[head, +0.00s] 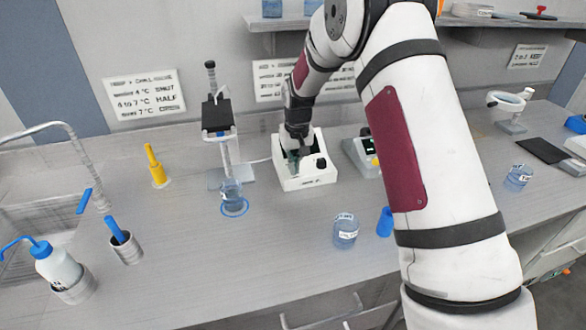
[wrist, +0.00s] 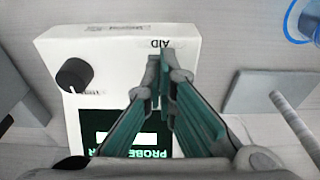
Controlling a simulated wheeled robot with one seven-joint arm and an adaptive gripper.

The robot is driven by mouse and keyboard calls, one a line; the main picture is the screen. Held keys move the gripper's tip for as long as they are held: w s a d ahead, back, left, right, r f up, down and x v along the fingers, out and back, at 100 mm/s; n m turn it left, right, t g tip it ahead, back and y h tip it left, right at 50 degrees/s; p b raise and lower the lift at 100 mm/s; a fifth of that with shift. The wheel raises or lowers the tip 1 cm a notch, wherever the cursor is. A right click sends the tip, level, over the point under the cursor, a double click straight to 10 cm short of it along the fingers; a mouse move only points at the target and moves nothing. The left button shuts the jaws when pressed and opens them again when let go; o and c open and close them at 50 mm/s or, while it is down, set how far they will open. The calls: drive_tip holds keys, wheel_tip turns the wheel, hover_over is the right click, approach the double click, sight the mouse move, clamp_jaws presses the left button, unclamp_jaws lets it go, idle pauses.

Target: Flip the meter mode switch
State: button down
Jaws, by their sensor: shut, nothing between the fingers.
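The meter is a white box (head: 310,181) on the bench, below the middle of the head view. It fills much of the left of the wrist view (wrist: 100,45). It has a black round knob (wrist: 73,75) and a dark display (wrist: 98,125) with green lettering that reads "PROBE". A label "AID" shows upside down by my fingertips. My gripper (wrist: 163,65) is shut and empty, pointing down over the meter's face; it also shows in the head view (head: 294,160). The mode switch is not clearly visible; my fingers may hide it. I cannot tell whether the fingertips touch the box.
A stand (head: 218,120) and a beaker on a blue ring (head: 232,192) are left of the meter. A grey device with a small display (head: 362,155) stands close on its right. Another beaker (head: 345,232) and a blue cup (head: 385,222) are nearer the front.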

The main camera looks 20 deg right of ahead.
drive_tip(key=shift+f, duration=0.15)
drive_tip(key=shift+r, duration=3.55)
drive_tip(key=shift+r, duration=0.2)
drive_tip(key=s+r+t, duration=0.2)
drive_tip(key=s+r, duration=1.5)
drive_tip(key=r, duration=0.1)
drive_tip(key=s+t, duration=0.1)
drive_tip(key=s, duration=2.1)
drive_tip(key=shift+s+r+t, duration=0.25)
drive_tip(key=shift+r+t, duration=0.05)
drive_tip(key=shift+r, duration=0.15)
